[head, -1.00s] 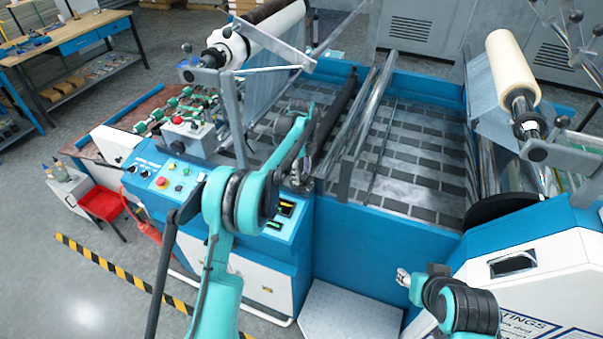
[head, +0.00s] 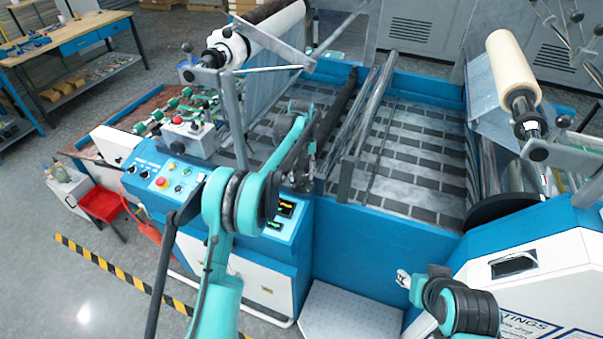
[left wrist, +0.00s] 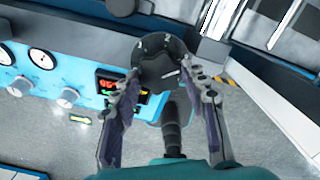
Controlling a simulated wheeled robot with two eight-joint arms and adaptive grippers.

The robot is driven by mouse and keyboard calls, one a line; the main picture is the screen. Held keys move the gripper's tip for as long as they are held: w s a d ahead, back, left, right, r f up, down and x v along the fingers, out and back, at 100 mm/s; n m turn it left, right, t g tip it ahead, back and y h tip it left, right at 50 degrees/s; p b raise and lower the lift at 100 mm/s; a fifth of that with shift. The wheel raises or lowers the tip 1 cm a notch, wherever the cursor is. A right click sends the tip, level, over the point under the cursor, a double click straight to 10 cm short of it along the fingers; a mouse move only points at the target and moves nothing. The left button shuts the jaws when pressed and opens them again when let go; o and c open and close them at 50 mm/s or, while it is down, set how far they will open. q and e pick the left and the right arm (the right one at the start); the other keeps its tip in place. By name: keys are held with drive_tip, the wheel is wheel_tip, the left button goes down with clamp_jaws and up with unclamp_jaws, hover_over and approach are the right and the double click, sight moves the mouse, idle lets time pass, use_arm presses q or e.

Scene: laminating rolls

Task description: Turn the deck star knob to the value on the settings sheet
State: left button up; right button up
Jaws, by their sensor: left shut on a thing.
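The deck star knob (left wrist: 160,62) is a dark round knob with pale marks on its face, in the upper middle of the left wrist view. My left gripper (left wrist: 161,82) has a finger on either side of it and is shut on it. In the head view my left gripper (head: 301,178) is small and dark beside the control console, and the knob cannot be made out there.
The blue console (head: 165,180) carries buttons and a display (head: 286,208). The display (left wrist: 108,85) shows red and green digits in the left wrist view, near gauges (left wrist: 42,58). The machine's blue side wall (head: 385,235) lies right of my left gripper.

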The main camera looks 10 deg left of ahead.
sight(301, 176)
use_arm(q)
drive_tip(key=shift+m, duration=0.6)
drive_tip(key=o, duration=1.1)
drive_tip(key=shift+o, duration=0.2)
wheel_tip(301, 176, up, 12)
